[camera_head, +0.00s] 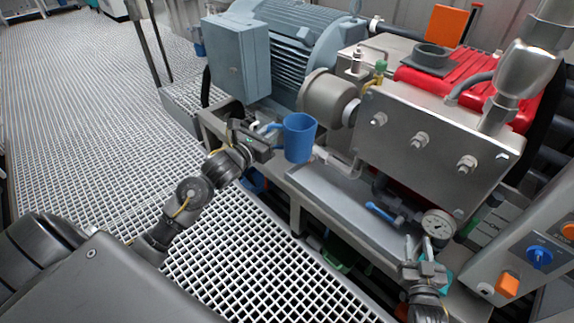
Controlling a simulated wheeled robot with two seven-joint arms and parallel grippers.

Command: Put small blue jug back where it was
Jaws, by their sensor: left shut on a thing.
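The small blue jug (299,138) is upright in the middle of the view, in front of the pump's round coupling housing. My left gripper (268,137) is shut on the jug's left side, where its handle is. The jug appears held at or just above the edge of the machine's metal frame; I cannot tell whether its base touches anything. My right gripper (424,258) is at the lower right, below the pressure gauge, with its two fingers apart and nothing visible between them.
A grey-blue motor (290,40) and a steel pump block (425,140) stand behind the jug. A flat metal ledge (340,205) lies in front of the pump. A pressure gauge (438,224) and a blue-handled valve (380,212) stand near my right gripper. White grating floor (90,120) is open at left.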

